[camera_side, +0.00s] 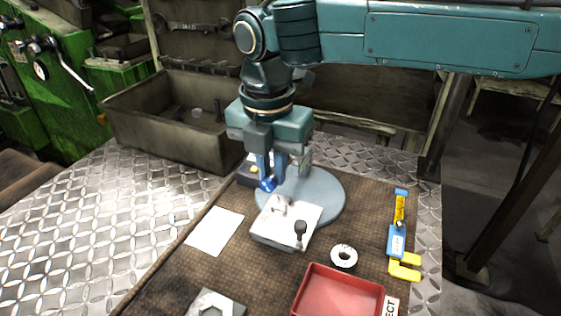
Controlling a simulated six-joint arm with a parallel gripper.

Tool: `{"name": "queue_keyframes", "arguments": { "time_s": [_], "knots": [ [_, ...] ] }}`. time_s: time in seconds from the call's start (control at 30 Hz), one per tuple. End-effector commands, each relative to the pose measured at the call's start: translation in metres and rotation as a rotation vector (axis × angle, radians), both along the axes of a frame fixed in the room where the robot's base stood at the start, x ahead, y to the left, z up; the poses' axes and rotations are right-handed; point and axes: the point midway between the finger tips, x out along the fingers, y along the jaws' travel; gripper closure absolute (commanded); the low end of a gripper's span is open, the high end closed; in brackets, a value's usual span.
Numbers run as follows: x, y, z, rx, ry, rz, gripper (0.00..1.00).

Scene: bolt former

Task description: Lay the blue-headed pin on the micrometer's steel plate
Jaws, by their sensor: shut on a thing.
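My gripper (272,164) points down near the middle of the work area, above the rear left edge of a round grey disc (328,198). It is shut on the blue-headed pin; the blue head (268,185) shows low at the jaws, and the fingers hide much of the rest. A pale, square steel plate (300,212) lies just in front and to the right of the pin, overlapping the disc's front edge. It carries a small pale part (279,204) and a dark knobbed piece (300,231). The pin appears above and behind the plate, apart from it.
A white sheet (214,231) lies left of the plate on the brown mat. A red tray (338,294), a white ring (344,256) and a blue-and-yellow tool (399,237) lie to the right. A metal bin (165,125) stands behind left. A hex-holed block (215,304) is in front.

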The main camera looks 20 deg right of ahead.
Motion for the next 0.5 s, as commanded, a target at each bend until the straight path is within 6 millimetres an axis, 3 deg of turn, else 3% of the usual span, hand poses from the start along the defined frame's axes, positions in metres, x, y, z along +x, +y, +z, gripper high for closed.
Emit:
{"name": "queue_keyframes", "arguments": {
  "time_s": [0.3,0.5],
  "knots": [
    [0.000,0.000,-0.030,0.002,0.001,-0.002,1.00],
    [0.000,0.000,-0.034,0.004,-0.001,-0.003,1.00]
  ]
}}
